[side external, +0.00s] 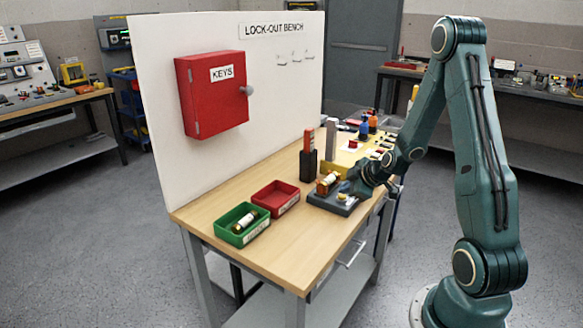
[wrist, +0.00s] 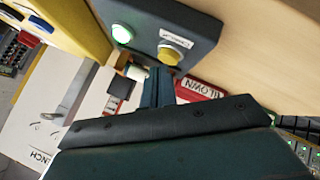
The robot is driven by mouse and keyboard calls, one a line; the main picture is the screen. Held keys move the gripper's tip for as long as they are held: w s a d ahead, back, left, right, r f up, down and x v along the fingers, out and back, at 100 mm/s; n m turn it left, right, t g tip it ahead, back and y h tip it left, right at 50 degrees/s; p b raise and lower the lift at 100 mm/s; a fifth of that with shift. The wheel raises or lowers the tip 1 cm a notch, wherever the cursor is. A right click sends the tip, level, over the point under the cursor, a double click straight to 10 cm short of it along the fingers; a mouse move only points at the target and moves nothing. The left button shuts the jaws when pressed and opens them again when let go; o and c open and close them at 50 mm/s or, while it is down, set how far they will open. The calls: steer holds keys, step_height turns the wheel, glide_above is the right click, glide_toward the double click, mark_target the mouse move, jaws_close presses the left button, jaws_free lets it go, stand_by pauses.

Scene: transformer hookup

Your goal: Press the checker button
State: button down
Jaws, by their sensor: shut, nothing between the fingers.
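The checker (side external: 323,203) is a dark grey box on the bench, with a brass-and-white fuse (side external: 327,184) on top. Its round yellow button (side external: 343,197) faces up near the front. In the wrist view the checker (wrist: 190,22) fills the top, with the yellow button (wrist: 169,52) beside a small label and a green lamp (wrist: 121,33) that looks lit. My gripper (side external: 352,188) is shut and empty, low over the checker close to the button. In the wrist view its fingertips (wrist: 158,74) point at the button's edge; I cannot tell whether they touch it.
A green tray (side external: 228,235) holds a fuse; beside it is a red tray (side external: 264,204), which reads BLOWN in the wrist view (wrist: 197,88). A red key cabinet (side external: 211,95) hangs on the white panel.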

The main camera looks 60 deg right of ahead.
mark_target(346, 197)
steer(key=shift+r, duration=0.5)
steer(key=shift+r, duration=2.5)
